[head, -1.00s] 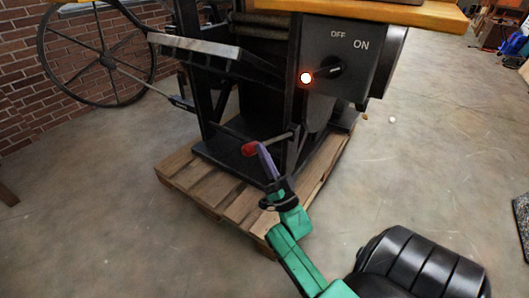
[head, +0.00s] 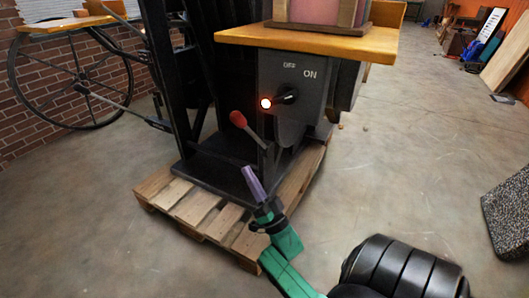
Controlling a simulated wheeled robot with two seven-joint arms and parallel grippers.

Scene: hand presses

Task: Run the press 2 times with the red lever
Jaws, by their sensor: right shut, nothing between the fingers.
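The red-tipped lever (head: 238,119) slants up and to the left from the lower side of the dark press (head: 205,75). My right gripper (head: 248,170), with purple fingers on a green arm, is shut and empty. It is below the red knob in the picture, apart from it. My left gripper is out of view.
The press stands on a wooden pallet (head: 157,186). A wooden shelf (head: 315,42) above the switch box bears a pink stack (head: 308,11). A large spoked wheel (head: 78,82) is at left. A speckled block (head: 508,210) stands at right. Floor between is clear.

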